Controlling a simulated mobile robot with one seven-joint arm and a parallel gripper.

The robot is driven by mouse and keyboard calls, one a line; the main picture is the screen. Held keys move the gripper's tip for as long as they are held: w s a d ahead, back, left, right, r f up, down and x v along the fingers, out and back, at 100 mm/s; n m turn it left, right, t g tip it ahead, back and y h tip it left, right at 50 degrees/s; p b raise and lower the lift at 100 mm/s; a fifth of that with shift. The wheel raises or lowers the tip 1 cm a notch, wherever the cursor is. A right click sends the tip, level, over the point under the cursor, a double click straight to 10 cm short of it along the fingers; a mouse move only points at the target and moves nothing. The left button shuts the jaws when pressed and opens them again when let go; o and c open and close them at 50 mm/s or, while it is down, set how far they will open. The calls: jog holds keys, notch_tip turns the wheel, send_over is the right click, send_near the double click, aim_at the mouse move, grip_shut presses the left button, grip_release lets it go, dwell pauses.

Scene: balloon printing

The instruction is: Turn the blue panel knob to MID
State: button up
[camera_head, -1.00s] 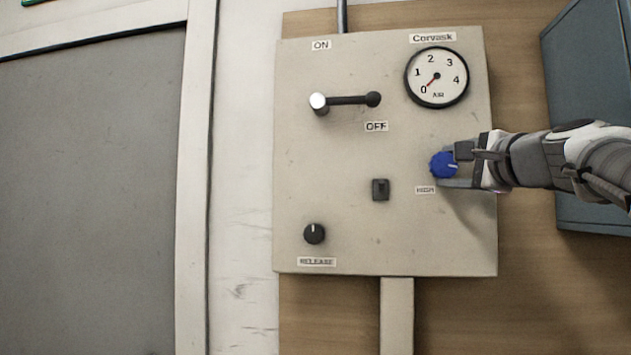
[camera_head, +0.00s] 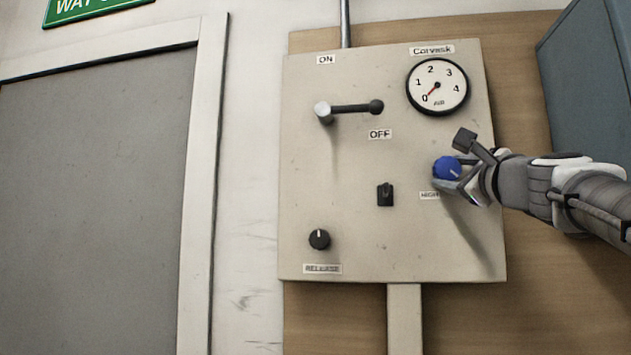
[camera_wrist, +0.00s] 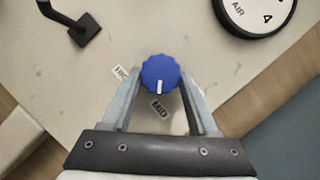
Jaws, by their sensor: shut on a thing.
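The blue knob (camera_head: 447,168) sits on the right side of the beige panel (camera_head: 340,215). In the wrist view the blue knob (camera_wrist: 160,73) is between the two fingers of my gripper (camera_wrist: 159,78), which is shut on it. Its white pointer line faces down in that view, toward the MID label (camera_wrist: 158,108). The HIGH label (camera_wrist: 119,72) is to the left of the knob, partly covered by a finger. In the head view my gripper (camera_head: 458,165) reaches in from the right, tilted, and MID is hidden.
A round air gauge (camera_head: 437,86), needle near 0, is above the knob. A lever (camera_head: 349,108) between ON and OFF, a small black switch (camera_head: 385,194) and a black RELEASE knob (camera_head: 319,239) are to the left. A blue-grey cabinet (camera_head: 590,100) is at right.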

dwell(0.3)
jog(key=o, duration=1.4)
jog(key=shift+c, duration=0.2)
jog(key=shift+s, duration=0.1)
jog(key=b+v, duration=0.1)
jog(key=v, duration=1.6)
jog(key=shift+s, duration=0.1)
